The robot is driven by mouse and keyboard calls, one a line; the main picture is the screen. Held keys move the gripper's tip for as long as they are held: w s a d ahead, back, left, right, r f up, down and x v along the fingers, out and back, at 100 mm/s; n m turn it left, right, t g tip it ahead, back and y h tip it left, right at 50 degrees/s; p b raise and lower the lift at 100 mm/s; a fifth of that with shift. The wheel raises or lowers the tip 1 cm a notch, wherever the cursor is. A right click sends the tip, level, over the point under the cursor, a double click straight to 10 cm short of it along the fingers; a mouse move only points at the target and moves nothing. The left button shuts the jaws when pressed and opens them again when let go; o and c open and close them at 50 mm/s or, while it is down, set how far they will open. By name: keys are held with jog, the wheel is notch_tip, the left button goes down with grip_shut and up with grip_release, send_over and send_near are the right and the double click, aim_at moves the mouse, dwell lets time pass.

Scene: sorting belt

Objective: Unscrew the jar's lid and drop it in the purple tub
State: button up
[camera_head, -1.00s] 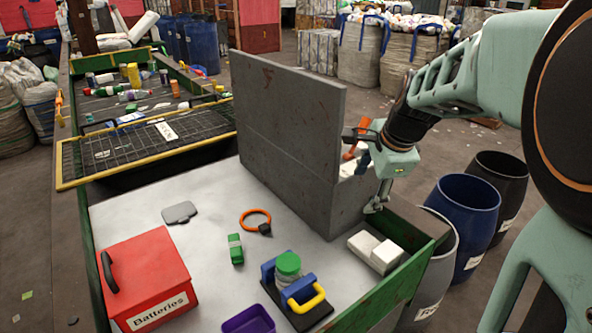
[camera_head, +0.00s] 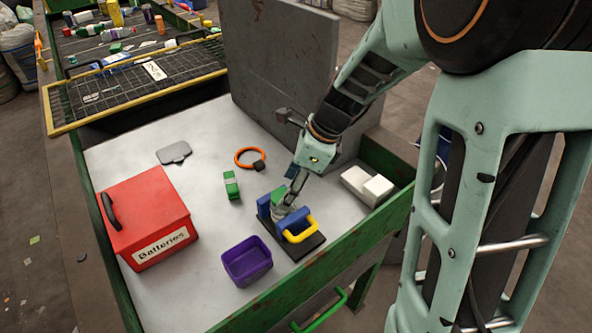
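The jar (camera_head: 279,211) stands clamped between the blue jaws of a vise (camera_head: 263,206) with a yellow handle (camera_head: 300,230). Its green lid (camera_head: 279,194) is on top and partly hidden by my gripper (camera_head: 287,197). My gripper reaches down from the upper right, with its fingers at the lid. I cannot tell whether the fingers are closed on the lid. The purple tub (camera_head: 247,262) stands on the table just left of and in front of the vise. The part of it that shows inside looks empty.
A red batteries box (camera_head: 150,215) stands at the left. A green block (camera_head: 231,185), an orange ring (camera_head: 249,157) and a grey plate (camera_head: 174,153) lie behind. A tall grey panel (camera_head: 275,70) stands behind my arm.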

jog(key=shift+x, duration=1)
jog(key=c, duration=1.2)
